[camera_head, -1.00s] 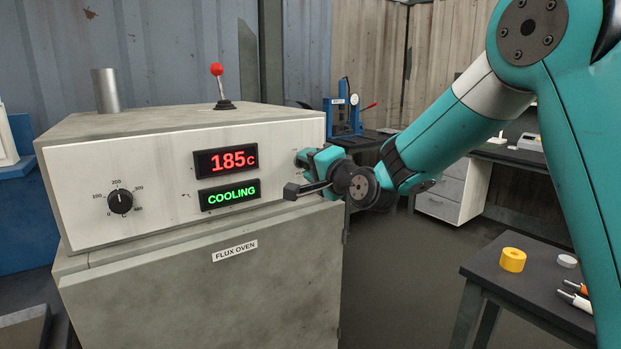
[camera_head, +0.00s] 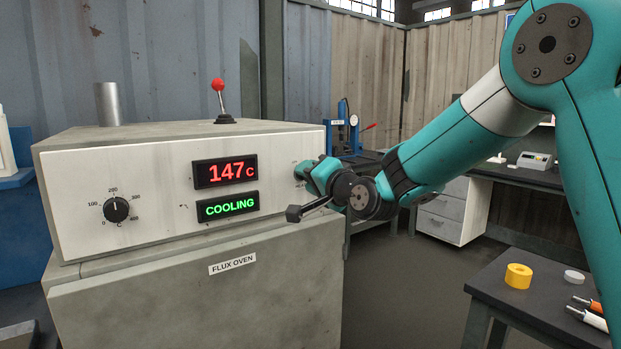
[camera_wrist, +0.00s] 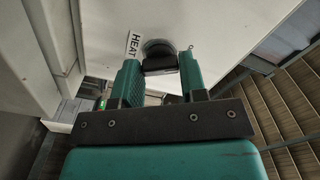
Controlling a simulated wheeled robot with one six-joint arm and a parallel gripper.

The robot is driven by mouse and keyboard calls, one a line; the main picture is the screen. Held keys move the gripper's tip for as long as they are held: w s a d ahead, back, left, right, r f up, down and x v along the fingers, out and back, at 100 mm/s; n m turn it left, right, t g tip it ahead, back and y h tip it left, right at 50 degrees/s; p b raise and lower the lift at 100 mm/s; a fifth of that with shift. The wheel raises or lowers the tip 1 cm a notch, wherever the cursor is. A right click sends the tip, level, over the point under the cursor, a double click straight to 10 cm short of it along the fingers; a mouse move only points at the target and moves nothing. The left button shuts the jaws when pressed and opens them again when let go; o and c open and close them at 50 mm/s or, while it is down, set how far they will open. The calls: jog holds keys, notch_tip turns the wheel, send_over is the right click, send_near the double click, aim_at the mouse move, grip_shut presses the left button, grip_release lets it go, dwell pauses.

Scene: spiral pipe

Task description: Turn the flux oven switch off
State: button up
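The flux oven (camera_head: 110,160) stands at left centre in the head view. Its red display (camera_head: 225,172) reads 147 C and its green display (camera_head: 228,206) reads COOLING. The black switch (camera_wrist: 161,63) is at the right end of the panel, beside a HEAT label (camera_wrist: 133,44) in the wrist view. My gripper (camera_head: 308,172) is at that end of the panel, and its fingers hide the switch in the head view. In the wrist view my gripper (camera_wrist: 161,72) has a teal finger on each side of the switch handle, apparently touching it.
A temperature dial (camera_head: 117,209) is on the panel's left. A red-knobbed lever (camera_head: 219,88) and a metal pipe (camera_head: 108,104) rise from the oven top. A side table (camera_head: 490,290) at lower right holds a yellow roll (camera_head: 518,276). Floor is clear between the oven and table.

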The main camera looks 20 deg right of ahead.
jog(key=o, duration=0.4)
jog(key=shift+s, duration=0.1)
jog(key=b+v, duration=0.5)
jog(key=v, duration=1.2)
jog(key=shift+s, duration=0.1)
jog(key=s+a+f+n+g+y+p, duration=0.1)
jog(key=s+a+f+n+g+p, duration=0.25)
jog(key=s+a+n+g, duration=0.3)
jog(key=s+a+f+n+g+p, duration=0.2)
jog(key=s+a+f+n+g, duration=0.25)
jog(key=s+g, duration=0.3)
jog(key=s+n+g+h+p, duration=0.1)
jog(key=s+n+g+h, duration=0.1)
jog(key=s, duration=0.6)
jog(key=shift+d+f+n+g, duration=0.5)
jog(key=shift+n+g, duration=0.1)
jog(key=shift+n, duration=0.5)
